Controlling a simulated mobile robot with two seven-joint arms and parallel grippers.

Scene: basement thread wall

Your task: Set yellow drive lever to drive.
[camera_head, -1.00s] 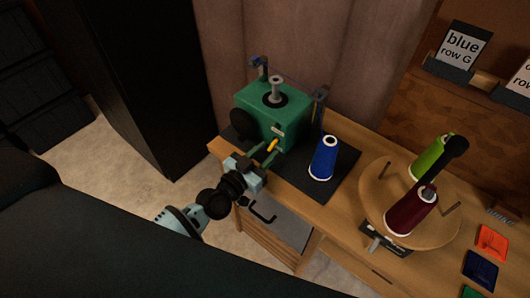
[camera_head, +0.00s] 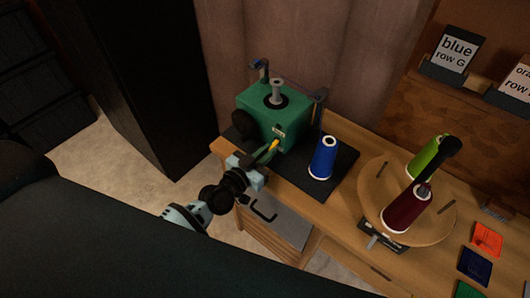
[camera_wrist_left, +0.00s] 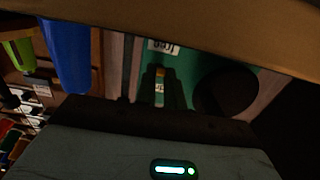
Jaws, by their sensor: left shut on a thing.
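The green winding machine (camera_head: 258,112) stands on a dark mat at the left end of the wooden bench. Its yellow drive lever (camera_head: 273,145) sticks out of the front face, below a small white label. My left gripper (camera_head: 264,159) is at the lever, shut on it. In the left wrist view the yellow lever (camera_wrist_left: 160,72) shows between the dark fingers, with the green machine body (camera_wrist_left: 190,70) behind. The fingers hide most of the lever, and I cannot read its setting. My right gripper is not in view.
A blue thread cone (camera_head: 323,158) stands on the mat (camera_head: 343,165) just right of the machine. A round wooden turntable (camera_head: 376,200) with green and dark red cones is farther right.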

